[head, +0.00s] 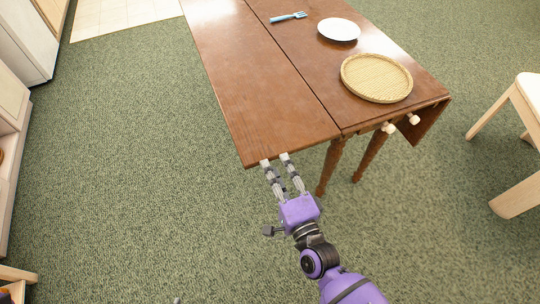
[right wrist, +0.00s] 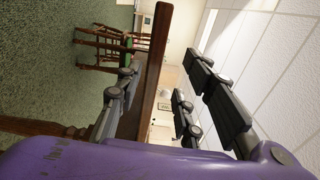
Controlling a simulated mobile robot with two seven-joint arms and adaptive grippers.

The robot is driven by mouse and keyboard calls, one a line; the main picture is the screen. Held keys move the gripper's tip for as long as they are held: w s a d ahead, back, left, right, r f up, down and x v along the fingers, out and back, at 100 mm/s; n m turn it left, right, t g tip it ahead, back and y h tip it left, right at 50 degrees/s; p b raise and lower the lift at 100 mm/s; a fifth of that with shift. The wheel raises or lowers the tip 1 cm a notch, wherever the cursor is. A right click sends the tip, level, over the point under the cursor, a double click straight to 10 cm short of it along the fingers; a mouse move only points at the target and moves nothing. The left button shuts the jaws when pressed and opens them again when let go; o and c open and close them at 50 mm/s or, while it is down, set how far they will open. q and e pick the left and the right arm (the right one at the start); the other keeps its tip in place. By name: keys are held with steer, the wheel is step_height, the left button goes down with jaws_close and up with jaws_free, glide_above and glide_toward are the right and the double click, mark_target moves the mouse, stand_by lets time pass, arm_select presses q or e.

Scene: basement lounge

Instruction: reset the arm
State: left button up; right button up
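My right gripper (head: 275,160) is at the near edge of the brown wooden table (head: 240,75), at the front left leaf. In the right wrist view the gripper's fingers (right wrist: 160,95) are also spread, and the table edge (right wrist: 153,70) shows past the gap. I cannot tell whether the fingertips touch the table edge. The right arm (head: 320,262) reaches up from the bottom of the head view. My left gripper is not in view.
A round woven tray (head: 376,78), a white plate (head: 338,29) and a blue fork (head: 288,16) lie on the table. A pale wooden chair (head: 518,115) stands at the right. Light cabinets (head: 12,120) line the left. Green carpet (head: 130,170) is clear left of the table.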

steer(key=shift+s+d, duration=0.2)
steer(key=shift+s, duration=0.45)
